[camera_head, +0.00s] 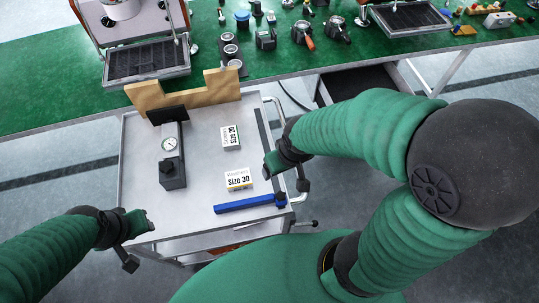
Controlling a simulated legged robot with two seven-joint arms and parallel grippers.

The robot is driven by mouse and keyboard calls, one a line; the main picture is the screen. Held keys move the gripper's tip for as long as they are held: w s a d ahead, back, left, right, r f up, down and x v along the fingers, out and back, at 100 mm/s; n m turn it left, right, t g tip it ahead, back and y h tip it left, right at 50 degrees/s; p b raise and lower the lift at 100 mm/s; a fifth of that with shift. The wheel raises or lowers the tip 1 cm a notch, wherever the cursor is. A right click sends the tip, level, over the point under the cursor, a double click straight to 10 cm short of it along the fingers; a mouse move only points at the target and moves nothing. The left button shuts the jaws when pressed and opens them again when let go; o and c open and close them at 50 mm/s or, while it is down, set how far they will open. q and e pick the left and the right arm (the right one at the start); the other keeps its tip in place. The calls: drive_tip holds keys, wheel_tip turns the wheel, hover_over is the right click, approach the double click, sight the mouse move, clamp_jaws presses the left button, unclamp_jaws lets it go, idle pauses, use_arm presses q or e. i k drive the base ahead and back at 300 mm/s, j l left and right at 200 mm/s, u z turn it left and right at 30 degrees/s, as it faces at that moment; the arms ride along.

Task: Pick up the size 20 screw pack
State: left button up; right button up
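The size 20 pack (230,136), a small white box with a dark edge and "Size 20" print, lies on the grey cart top right of centre. My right gripper (286,177) is at the cart's right edge, to the right of and nearer than the pack. It looks open, fingers apart with nothing between them, not touching the pack. My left gripper (142,243) is at the cart's near left corner, away from the pack. It also looks open and empty.
A size 30 box (238,179) with a yellow edge lies nearer on the cart (138,180). A blue bar (243,204), a dial gauge stand (171,160) and a tan wooden block (160,97) are also there. The green workbench (60,95) with espresso parts stands behind.

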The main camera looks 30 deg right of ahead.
sight(231, 141)
drive_tip(key=k+l+u, duration=0.45)
drive_tip(key=l+u, duration=0.15)
drive_tip(key=l, duration=0.15)
drive_tip(key=k+l+u, duration=0.1)
drive_tip(key=l+u, duration=0.15)
drive_tip(key=k+l+u, duration=0.15)
drive_tip(key=l+u, duration=0.15)
drive_tip(key=l, duration=0.15)
drive_tip(key=k+l+u, duration=0.25)
drive_tip(key=i+l+u, duration=0.15)
drive_tip(key=l+u, duration=0.3)
drive_tip(key=l, duration=0.4)
drive_tip(key=l+u, duration=0.5)
drive_tip(key=l, duration=0.4)
